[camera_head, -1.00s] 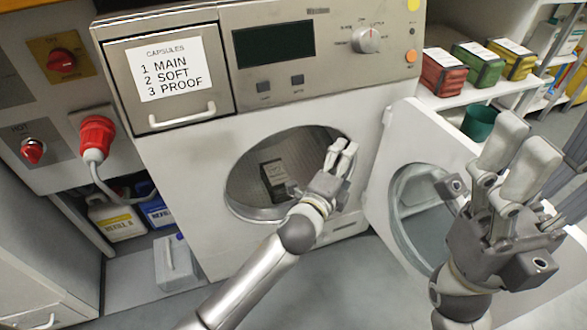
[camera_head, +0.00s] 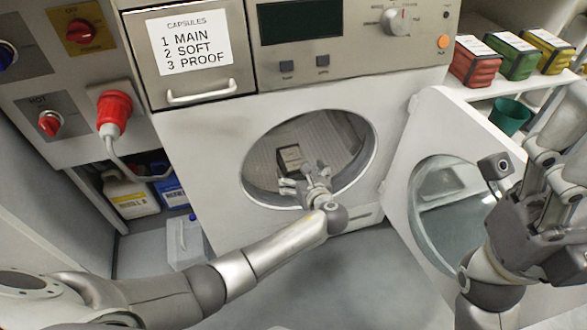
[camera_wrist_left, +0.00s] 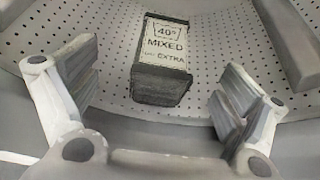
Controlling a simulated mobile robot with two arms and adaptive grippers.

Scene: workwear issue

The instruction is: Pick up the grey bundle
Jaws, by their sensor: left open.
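The grey bundle (camera_head: 289,159) lies inside the washer drum (camera_head: 340,140). It is a dark grey block with a white label on top. In the left wrist view the bundle (camera_wrist_left: 160,85) reads "40° MIXED EXTRA" and rests on the perforated drum floor. My left gripper (camera_head: 302,182) is at the drum opening, in front of the bundle. In the wrist view its open fingers (camera_wrist_left: 155,88) stand to the left and right of the bundle's near end, with visible gaps. My right gripper (camera_head: 545,165) is at the right edge, partly cut off; its jaw state is unclear.
The round door (camera_head: 405,190) stands open to the right of the drum. Jugs (camera_head: 130,195) stand at lower left.

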